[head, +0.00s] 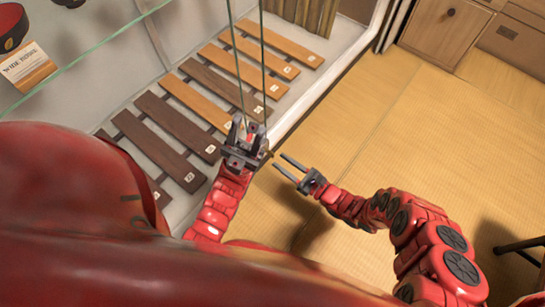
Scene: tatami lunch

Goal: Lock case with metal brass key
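The case (322,83) is a white-framed display case with glass panes, filling the upper left of the head view. Two upright glass edges (264,60) run close together down to my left gripper. My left gripper (246,128) is at the lower end of these edges, at the front of the case. Whether its fingers are shut on something there is too small to tell. My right gripper (283,162) is just to the right and lower, outside the case. Its two fingers are apart, pointing left, with nothing clearly between them. I cannot make out the brass key.
Wooden slats (170,135) with small numbered tags lie inside the case. A dark round item (12,28) and a printed card (28,68) are at the upper left. Wooden drawers (446,30) stand at the upper right.

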